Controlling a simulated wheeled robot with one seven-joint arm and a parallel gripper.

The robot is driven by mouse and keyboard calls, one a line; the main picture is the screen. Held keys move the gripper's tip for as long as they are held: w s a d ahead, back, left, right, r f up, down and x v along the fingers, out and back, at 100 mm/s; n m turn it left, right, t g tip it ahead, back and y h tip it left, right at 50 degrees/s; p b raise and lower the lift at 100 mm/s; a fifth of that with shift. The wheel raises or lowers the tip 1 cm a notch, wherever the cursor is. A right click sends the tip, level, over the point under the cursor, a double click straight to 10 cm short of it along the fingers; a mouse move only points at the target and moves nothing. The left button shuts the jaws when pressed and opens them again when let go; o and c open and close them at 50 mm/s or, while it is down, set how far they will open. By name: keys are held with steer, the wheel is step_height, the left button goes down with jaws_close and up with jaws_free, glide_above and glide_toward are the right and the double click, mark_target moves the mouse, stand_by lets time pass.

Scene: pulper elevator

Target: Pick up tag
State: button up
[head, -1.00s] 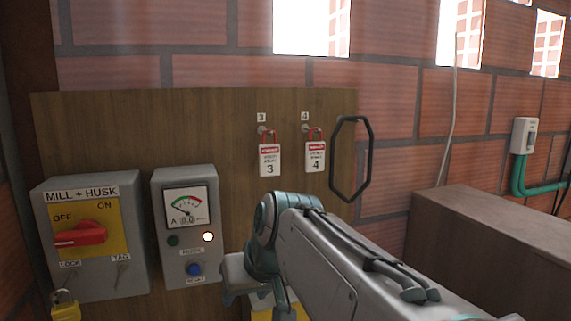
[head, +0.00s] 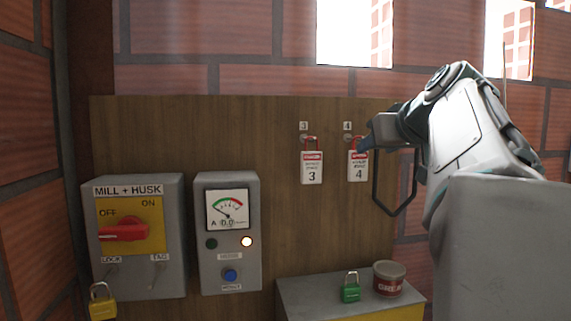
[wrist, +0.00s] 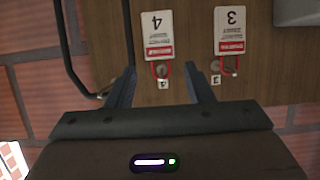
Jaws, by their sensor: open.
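Tag 4 (head: 358,166), white with a red header, hangs by a red shackle from a hook on the wooden board. Tag 3 (head: 312,167) hangs likewise to its left. My gripper (head: 368,142) is beside the top of tag 4. In the wrist view, seen upside down, my open gripper (wrist: 160,76) has its two fingers on either side of the red shackle of tag 4 (wrist: 158,34). Tag 3 (wrist: 230,32) is outside the fingers, to the right. I cannot tell whether a finger touches anything.
A dark wire loop (head: 398,208) hangs close beside my gripper. Below are a grey box (head: 300,296) with a green padlock (head: 350,291) and a tin (head: 389,279). The MILL + HUSK switch box (head: 138,270) with a yellow padlock (head: 102,305) and a meter box (head: 228,262) stand left.

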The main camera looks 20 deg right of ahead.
mark_target(360, 161)
steer(key=x, duration=0.4)
steer(key=shift+w+f, duration=0.1)
steer(key=p+x, duration=0.2)
steer(key=x, duration=0.3)
steer(key=shift+d+f, duration=0.2)
steer(key=shift+f, duration=0.05)
steer(key=c, duration=0.6)
